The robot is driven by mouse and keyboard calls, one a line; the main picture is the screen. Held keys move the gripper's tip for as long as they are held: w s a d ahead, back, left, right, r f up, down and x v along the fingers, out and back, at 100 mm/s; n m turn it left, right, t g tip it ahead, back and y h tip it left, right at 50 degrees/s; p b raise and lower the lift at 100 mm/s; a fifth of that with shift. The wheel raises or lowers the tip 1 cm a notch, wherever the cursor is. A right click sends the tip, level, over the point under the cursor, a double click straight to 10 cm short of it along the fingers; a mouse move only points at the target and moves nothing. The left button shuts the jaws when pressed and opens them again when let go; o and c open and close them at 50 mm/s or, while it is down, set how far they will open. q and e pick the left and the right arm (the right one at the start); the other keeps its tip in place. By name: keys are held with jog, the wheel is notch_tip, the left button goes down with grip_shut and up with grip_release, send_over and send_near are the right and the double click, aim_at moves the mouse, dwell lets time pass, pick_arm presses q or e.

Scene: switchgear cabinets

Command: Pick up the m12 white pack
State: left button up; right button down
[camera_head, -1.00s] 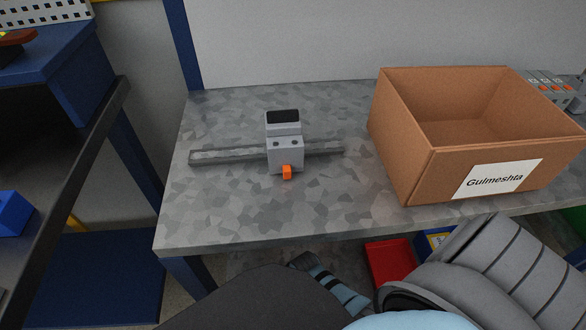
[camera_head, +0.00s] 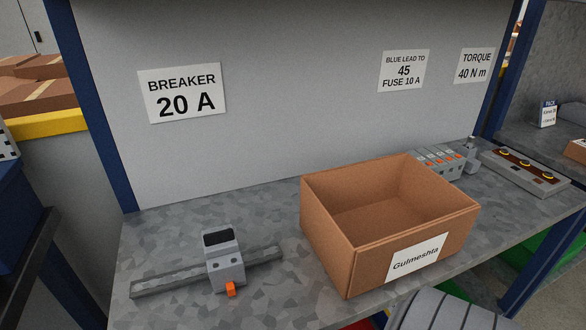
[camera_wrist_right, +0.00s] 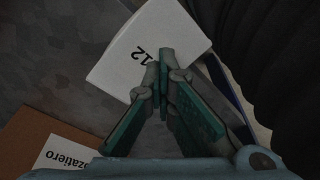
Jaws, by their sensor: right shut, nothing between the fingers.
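A white pack (camera_wrist_right: 125,60) with "12" printed on its top shows in the right wrist view, on a grey speckled surface. My right gripper (camera_wrist_right: 164,62) is shut and empty, with its teal fingers pressed together. The fingertips overlap the pack's near edge in the picture; I cannot tell whether they touch it. The start of the pack's print is hidden or cut off by the fingers. In the head view neither gripper shows. A small white and blue box marked "PACK" (camera_head: 548,114) stands on the far right shelf; its smaller print is too small to read.
An open cardboard box labelled "Gulmeshta" (camera_head: 335,252) stands on the grey bench. A breaker (camera_head: 224,262) on a rail is to its left, and grey terminal blocks (camera_head: 436,163) are behind it. Another brown box (camera_wrist_right: 35,140) lies at the wrist view's lower left.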

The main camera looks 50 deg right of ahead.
jog(key=shift+s+f, duration=0.2)
jog(key=shift+s, duration=0.15)
